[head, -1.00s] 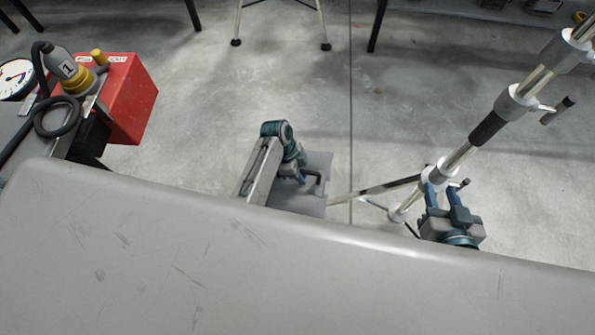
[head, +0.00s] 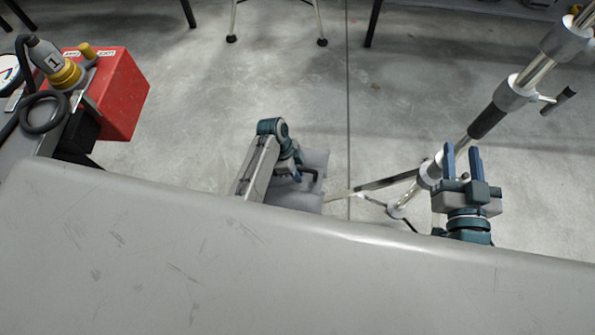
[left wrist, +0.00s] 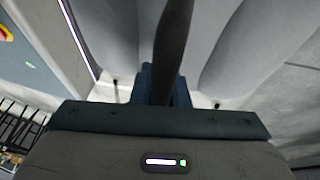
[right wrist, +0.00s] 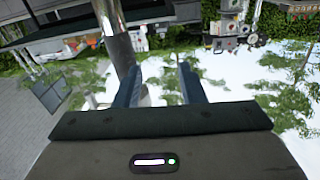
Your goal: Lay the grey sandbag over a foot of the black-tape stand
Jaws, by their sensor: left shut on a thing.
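The grey sandbag (head: 314,160) hangs from my left gripper (head: 294,168) beside the stand's foot in the head view. In the left wrist view, this gripper (left wrist: 165,85) is shut on the bag's black strap (left wrist: 173,40), with grey bag lobes (left wrist: 250,45) on both sides. The black-tape stand (head: 487,122) leans across the right of the head view. One foot (head: 390,183) reaches left towards the bag; its lower parts are partly hidden by my grey body edge. My right gripper (head: 463,158) is open and empty beside the pole, which also shows in the right wrist view (right wrist: 118,40).
A red box (head: 118,95) and a cart with a yellow-and-grey plug (head: 55,65) stand at the left. Legs of another stand (head: 276,20) are at the top. The concrete floor (head: 240,80) between them is clear.

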